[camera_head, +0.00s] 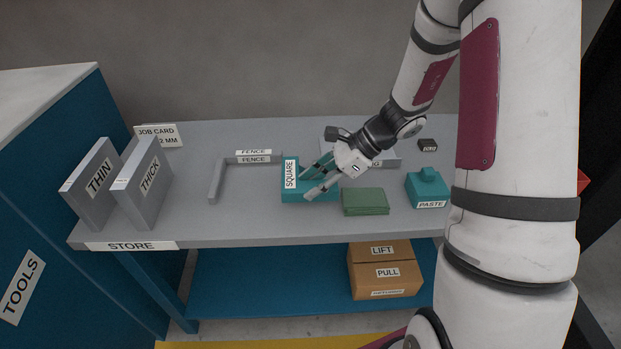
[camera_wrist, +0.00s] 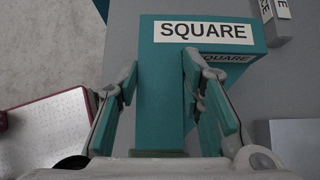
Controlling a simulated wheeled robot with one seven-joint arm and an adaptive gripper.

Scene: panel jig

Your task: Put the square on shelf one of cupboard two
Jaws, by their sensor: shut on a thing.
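The square (camera_head: 292,195) is a teal L-shaped block with a white SQUARE label. It is at the middle of the grey store bench (camera_head: 240,228); I cannot tell whether it rests on the top or is just above it. My gripper (camera_head: 312,180) reaches it from the upper right. In the wrist view, the two fingers of my gripper (camera_wrist: 160,68) are shut on the stem of the square (camera_wrist: 163,95), one on each side. Its labelled end reaches beyond the fingertips. No cupboard marked two and no shelf marked one can be made out.
A grey fence (camera_head: 215,180) lies left of the square. A green folded cloth (camera_head: 365,202) and a teal paste pot (camera_head: 427,188) stand right. THIN (camera_head: 92,187) and THICK (camera_head: 143,187) panels stand at the left end. A cardboard box (camera_head: 384,270) sits below. A blue tools cabinet (camera_head: 60,230) is left.

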